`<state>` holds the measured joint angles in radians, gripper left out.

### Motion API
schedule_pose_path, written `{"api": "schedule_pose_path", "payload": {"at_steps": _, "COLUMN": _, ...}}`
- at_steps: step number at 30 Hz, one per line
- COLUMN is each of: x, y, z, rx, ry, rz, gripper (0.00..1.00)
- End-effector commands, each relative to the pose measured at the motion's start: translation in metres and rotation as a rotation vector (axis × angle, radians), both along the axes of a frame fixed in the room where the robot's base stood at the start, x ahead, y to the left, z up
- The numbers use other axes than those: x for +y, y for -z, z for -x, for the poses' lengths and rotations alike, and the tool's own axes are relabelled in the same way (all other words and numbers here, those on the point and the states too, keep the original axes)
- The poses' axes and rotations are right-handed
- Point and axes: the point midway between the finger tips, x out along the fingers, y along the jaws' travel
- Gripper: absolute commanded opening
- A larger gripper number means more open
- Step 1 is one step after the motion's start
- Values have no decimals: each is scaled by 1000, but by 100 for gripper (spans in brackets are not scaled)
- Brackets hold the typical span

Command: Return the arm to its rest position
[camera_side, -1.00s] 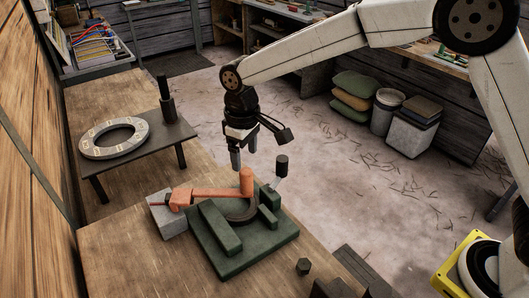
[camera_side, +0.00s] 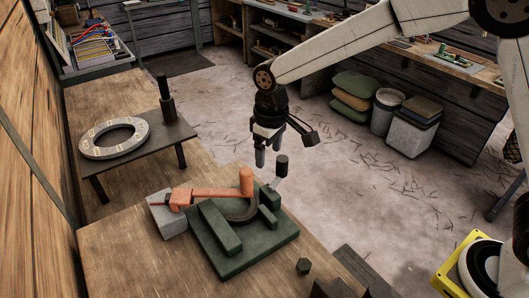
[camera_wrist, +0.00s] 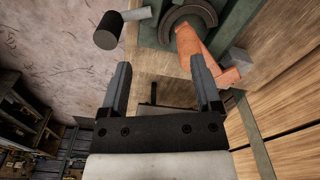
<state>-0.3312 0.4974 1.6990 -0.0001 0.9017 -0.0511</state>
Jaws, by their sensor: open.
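My gripper (camera_side: 267,160) hangs above the near bench, fingers down, open and empty. In the wrist view my gripper (camera_wrist: 164,90) shows its two fingers spread apart with nothing between them. Below and left of it in the side view, an orange tool (camera_side: 215,193) lies across a grey block (camera_side: 165,222) and a green fixture (camera_side: 228,262). The orange tool also shows in the wrist view (camera_wrist: 200,58), apart from the fingers. A dark curved piece (camera_side: 240,214) sits in the fixture, partly hidden by the orange tool.
A dark-capped lever (camera_side: 281,166) rises from the fixture close to the gripper. A dark raised stand (camera_side: 150,144) holds a pale marked ring (camera_side: 98,146) and a black post. A small dark hex piece (camera_side: 303,266) lies on the bench. Open floor (camera_side: 345,190) lies right.

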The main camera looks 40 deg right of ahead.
Motion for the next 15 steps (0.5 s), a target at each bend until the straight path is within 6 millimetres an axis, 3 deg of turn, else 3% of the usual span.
{"api": "schedule_pose_path", "payload": {"at_steps": 6, "x": -51, "y": 5, "z": 32, "rx": -44, "ry": 99, "rz": -14, "gripper": 81}}
{"api": "schedule_pose_path", "payload": {"at_steps": 15, "x": -108, "y": 17, "z": 90, "rx": -109, "ry": 232, "rz": -29, "gripper": 81}}
